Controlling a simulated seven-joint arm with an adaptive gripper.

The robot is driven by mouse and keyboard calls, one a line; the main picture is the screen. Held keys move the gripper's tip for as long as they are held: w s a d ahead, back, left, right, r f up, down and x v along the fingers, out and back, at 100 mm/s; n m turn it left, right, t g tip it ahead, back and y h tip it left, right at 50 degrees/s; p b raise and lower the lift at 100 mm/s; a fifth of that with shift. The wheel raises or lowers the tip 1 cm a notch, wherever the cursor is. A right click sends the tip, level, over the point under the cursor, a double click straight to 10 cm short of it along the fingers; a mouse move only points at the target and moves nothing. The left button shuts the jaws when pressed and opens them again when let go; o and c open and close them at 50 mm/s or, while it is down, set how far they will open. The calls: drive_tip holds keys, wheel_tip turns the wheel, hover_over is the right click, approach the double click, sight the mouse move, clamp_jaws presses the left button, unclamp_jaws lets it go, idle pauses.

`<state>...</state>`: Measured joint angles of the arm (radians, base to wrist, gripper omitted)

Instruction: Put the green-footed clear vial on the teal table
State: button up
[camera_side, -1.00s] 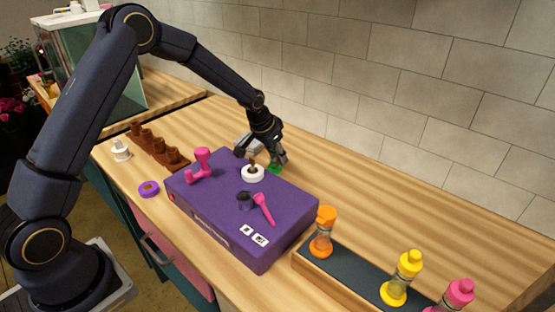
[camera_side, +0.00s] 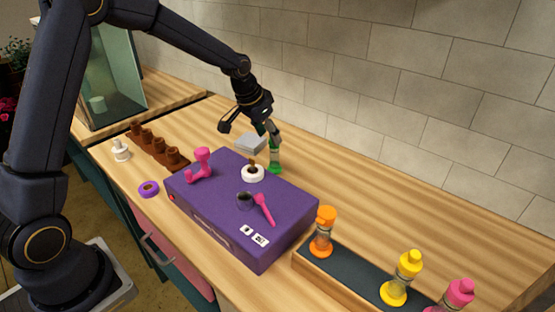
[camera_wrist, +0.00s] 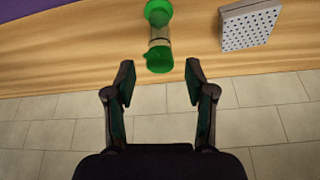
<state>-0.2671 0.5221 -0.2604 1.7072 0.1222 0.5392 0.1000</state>
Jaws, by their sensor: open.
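The green-footed clear vial (camera_side: 275,157) stands upright on the wooden counter, behind the purple case. It also shows in the wrist view (camera_wrist: 159,37), with a green cap nearer me, a clear body and a green foot. My gripper (camera_side: 268,130) is open and empty, just above the vial's cap. In the wrist view its fingers (camera_wrist: 160,84) are spread, with the vial beyond the gap between them. I see no teal tabletop clearly; teal shows only on cabinet fronts below the counter.
The purple case (camera_side: 225,205) holds pink items, a dark cup and a white ring. A grey perforated block (camera_side: 250,143) lies near the vial. A wooden rack (camera_side: 350,279) holds orange, yellow and pink vials. The tiled wall (camera_side: 400,100) stands behind. The right rear counter is clear.

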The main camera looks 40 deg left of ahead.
drive_tip(key=s+d+r+y, duration=0.1)
drive_tip(key=s+r, duration=1.2)
drive_tip(key=s, duration=0.2)
drive_tip(key=s+d+n+t, duration=0.1)
drive_tip(key=s, duration=1.5)
drive_tip(key=shift+s+d+f+h, duration=0.15)
drive_tip(key=shift+s+h, duration=0.15)
drive_tip(key=shift+s, duration=0.05)
